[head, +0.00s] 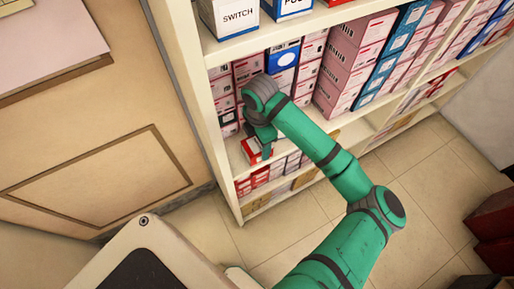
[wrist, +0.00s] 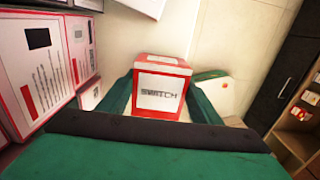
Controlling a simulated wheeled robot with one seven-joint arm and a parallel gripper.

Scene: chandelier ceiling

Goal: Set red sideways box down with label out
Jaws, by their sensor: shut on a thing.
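The red box (wrist: 161,65) has a white label reading "SWITCH". In the wrist view it sits between the two green fingers of my gripper (wrist: 162,98), its label face toward the camera. In the head view the same red and white box (head: 255,150) is at the front edge of a middle shelf, beneath my gripper (head: 264,138), which is shut on it. My wrist hides part of the shelf behind. I cannot tell whether the box touches the shelf.
The white shelf unit (head: 190,90) holds rows of pink, blue and red boxes. Pink boxes (head: 345,65) stand right of my wrist. Red and white boxes (wrist: 40,60) are close on the left in the wrist view. A wooden counter (head: 95,130) stands left; tiled floor (head: 270,235) lies below.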

